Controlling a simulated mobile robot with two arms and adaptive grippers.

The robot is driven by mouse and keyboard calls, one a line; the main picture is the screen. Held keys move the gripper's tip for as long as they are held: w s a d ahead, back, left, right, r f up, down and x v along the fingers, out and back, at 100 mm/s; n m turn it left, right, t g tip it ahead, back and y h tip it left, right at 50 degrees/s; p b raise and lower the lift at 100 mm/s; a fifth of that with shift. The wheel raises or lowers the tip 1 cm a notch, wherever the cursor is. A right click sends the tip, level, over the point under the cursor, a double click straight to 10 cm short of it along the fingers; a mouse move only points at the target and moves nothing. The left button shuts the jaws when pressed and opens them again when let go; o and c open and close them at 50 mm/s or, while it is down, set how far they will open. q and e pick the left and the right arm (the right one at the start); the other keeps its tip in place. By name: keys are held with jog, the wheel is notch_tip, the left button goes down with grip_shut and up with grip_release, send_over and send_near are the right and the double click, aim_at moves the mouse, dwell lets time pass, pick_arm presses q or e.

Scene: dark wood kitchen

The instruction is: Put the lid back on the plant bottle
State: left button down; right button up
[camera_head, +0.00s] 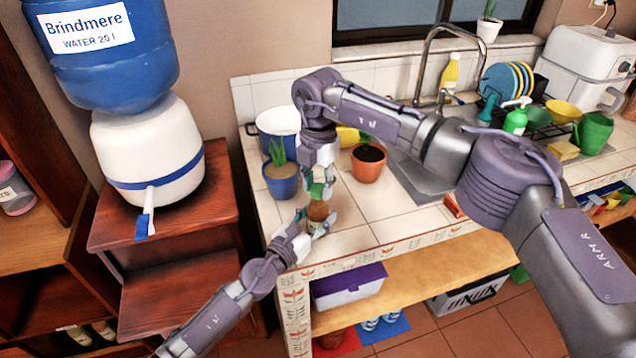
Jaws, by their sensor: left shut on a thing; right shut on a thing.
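The plant bottle (317,211) is a small brown, rounded shape at the counter's front left corner. My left gripper (313,226) reaches up from the lower left and is shut on it. My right gripper (320,180) comes down from above and is shut on a small green piece, which looks like the lid (317,191). The lid is right above the bottle's top. I cannot tell whether the two touch or whether the lid is seated. The fingers hide parts of both.
A blue pot with a plant (282,178) stands close on the left, and a terracotta pot (368,164) on the right. A white-blue basin (279,130) is behind. The water dispenser (148,155) is further left. The tiled counter (385,218) is clear at front.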

jog(key=m, duration=0.4)
jog(key=shift+m, duration=0.4)
jog(key=m, duration=0.7)
jog(key=o, duration=0.8)
notch_tip(320, 180, up, 12)
jog(key=shift+r, duration=0.1)
pick_arm(q)
jog(key=shift+c, duration=1.9)
grip_release()
